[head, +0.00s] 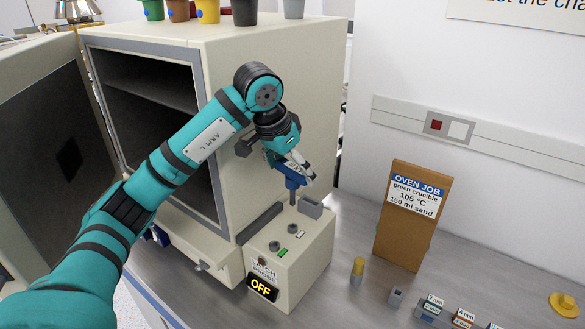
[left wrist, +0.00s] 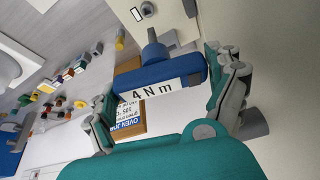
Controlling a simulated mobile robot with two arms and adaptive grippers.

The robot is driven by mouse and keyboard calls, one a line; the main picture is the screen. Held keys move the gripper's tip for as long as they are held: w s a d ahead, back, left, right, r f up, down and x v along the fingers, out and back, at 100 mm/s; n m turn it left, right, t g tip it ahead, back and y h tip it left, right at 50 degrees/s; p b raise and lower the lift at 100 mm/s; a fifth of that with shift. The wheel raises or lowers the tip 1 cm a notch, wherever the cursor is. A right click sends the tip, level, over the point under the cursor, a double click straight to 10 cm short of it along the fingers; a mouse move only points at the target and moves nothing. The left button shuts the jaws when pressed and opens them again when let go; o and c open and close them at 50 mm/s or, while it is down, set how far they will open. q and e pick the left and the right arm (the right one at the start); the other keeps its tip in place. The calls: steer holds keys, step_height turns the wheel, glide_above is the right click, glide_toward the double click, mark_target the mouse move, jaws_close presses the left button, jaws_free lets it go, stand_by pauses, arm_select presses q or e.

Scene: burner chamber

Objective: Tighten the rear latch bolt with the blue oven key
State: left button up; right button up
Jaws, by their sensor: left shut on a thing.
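The blue oven key (head: 291,180) is upright over the latch box (head: 305,258), its shaft pointing down at the rear of the box top. The shaft tip meets or nearly meets the rear bolt spot; I cannot tell if it is seated. My left gripper (head: 300,166) is shut on the key's handle from above. In the left wrist view, the blue handle (left wrist: 158,82), marked "4 N m", lies between the fingers (left wrist: 168,92). Two dark round bolts, the middle one (head: 293,229) and the front one (head: 274,246), show on the box top. My right gripper is out of view.
The oven (head: 280,45) stands behind with its door (head: 50,130) open at left. The box display (head: 261,287) reads OFF. A brown job board (head: 410,235) stands to the right. A yellow-topped item (head: 357,267) and small labelled blocks (head: 432,304) are on the bench.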

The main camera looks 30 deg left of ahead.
mark_target(292, 191)
arm_select(q)
steer(key=shift+a, duration=0.1)
steer(key=shift+f+b, duration=0.8)
steer(key=shift+f, duration=0.1)
step_height(292, 191, down, 3)
steer(key=b, duration=0.2)
steer(key=shift+w+f+b, duration=0.1)
steer(key=shift+f+b, duration=0.05)
steer(key=shift+b, duration=0.15)
steer(key=shift+f, duration=0.35)
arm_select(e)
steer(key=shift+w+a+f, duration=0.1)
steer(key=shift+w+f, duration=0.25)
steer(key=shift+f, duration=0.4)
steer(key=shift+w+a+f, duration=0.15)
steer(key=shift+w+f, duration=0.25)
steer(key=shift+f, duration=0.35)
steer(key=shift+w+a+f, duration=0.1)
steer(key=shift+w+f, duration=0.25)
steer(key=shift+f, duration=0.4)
arm_select(q)
steer(key=shift+b, duration=0.35)
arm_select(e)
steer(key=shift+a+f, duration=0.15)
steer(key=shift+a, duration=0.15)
arm_select(q)
steer(key=shift+f, duration=0.2)
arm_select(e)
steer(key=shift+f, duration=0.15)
